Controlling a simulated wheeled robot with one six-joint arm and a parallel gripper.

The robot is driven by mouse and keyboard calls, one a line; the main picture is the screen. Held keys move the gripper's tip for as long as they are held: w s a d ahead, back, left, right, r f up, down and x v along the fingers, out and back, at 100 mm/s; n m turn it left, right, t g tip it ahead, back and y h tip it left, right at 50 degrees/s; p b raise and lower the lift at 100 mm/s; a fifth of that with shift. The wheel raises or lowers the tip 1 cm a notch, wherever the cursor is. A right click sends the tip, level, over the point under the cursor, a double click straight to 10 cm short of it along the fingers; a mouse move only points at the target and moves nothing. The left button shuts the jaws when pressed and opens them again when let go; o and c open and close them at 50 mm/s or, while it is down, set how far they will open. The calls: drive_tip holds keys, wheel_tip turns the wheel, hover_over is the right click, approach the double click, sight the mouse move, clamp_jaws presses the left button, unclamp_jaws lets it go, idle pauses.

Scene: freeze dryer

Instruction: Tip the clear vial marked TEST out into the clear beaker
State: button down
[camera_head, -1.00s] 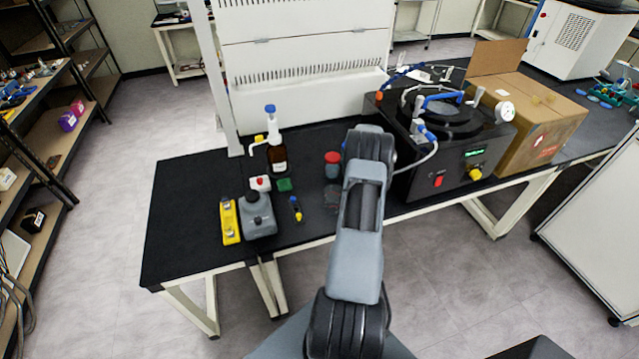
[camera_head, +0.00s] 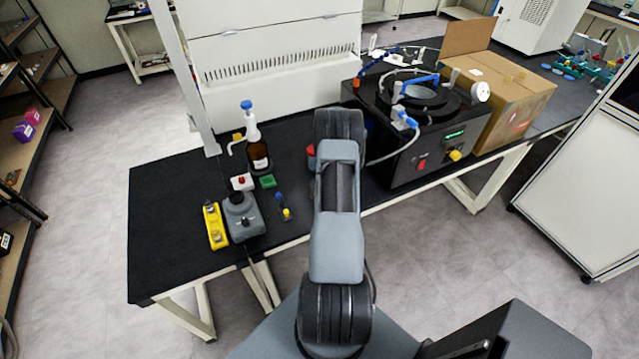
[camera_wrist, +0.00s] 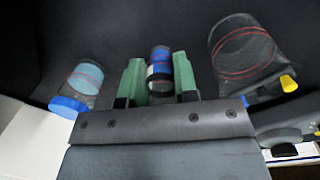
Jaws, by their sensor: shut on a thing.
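In the wrist view my gripper (camera_wrist: 159,84) has green fingers shut on a small clear vial (camera_wrist: 160,65) with a blue and white band; I cannot read its marking. A wider clear vessel with thin red lines, which looks like the clear beaker (camera_wrist: 243,50), is to the right of the fingers and apart from them. A clear container (camera_wrist: 85,80) with pale blue inside and a blue end is to the left. In the head view my arm hides the gripper, the vial and the beaker.
A red-capped container (camera_head: 311,151) is partly behind my arm. A black machine (camera_head: 425,125) stands right. The bench's left end is clear.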

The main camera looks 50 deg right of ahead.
drive_tip(key=shift+s+a+r+h, duration=0.15)
drive_tip(key=shift+a+h, duration=0.35)
drive_tip(key=shift+h, duration=0.3)
drive_tip(key=a+r+h+b, duration=0.1)
drive_tip(key=h+b, duration=0.1)
drive_tip(key=b, duration=0.6)
drive_tip(key=a+r+h+b, duration=0.1)
drive_tip(key=h+b, duration=0.2)
drive_tip(key=b, duration=0.5)
drive_tip(key=a+r+t+h+b, duration=0.1)
drive_tip(key=h+b, duration=0.1)
drive_tip(key=b, duration=0.6)
drive_tip(key=shift+s+a+r, duration=0.15)
drive_tip(key=shift+s+a, duration=0.1)
drive_tip(key=shift+a, duration=0.15)
drive_tip(key=b, duration=0.3)
drive_tip(key=shift+f+h, duration=0.25)
drive_tip(key=shift+h, duration=0.15)
drive_tip(key=shift+r+t+h+b, duration=0.2)
drive_tip(key=shift+h+b, duration=0.6)
drive_tip(key=shift+b, duration=1.5)
drive_tip(key=shift+r+t+h+b, duration=0.2)
drive_tip(key=shift+h+b, duration=0.6)
drive_tip(key=shift+b, duration=1.5)
drive_tip(key=shift+b, duration=0.55)
